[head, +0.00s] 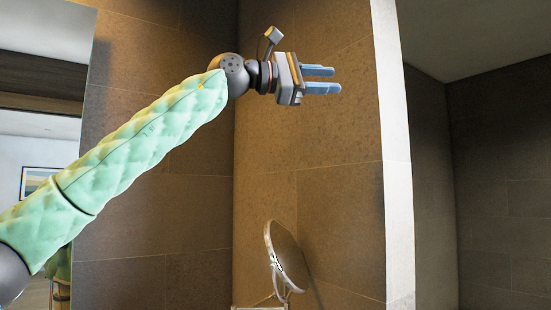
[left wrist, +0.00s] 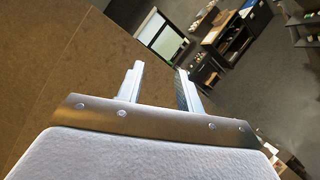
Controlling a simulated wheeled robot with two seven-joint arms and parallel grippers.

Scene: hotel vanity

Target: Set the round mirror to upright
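The round mirror (head: 287,258) stands low in the head view, in front of the brown tiled wall. It has a metal rim and a thin stand, and its face is tilted, seen at a steep angle. The lower part of its stand is cut off by the bottom edge of the picture. My left gripper (head: 321,79) is raised high above the mirror, its two fingers pointing right, apart and empty. In the left wrist view the fingers (left wrist: 158,88) are also apart with nothing between them. The mirror does not show in that view. My right gripper is not in view.
The brown tiled wall (head: 320,130) is behind the gripper and mirror, with a pale vertical wall edge (head: 397,170) to the right. A large wall mirror (head: 42,50) is at the left. Open air lies between gripper and mirror. The left wrist view shows distant dark furniture (left wrist: 228,38).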

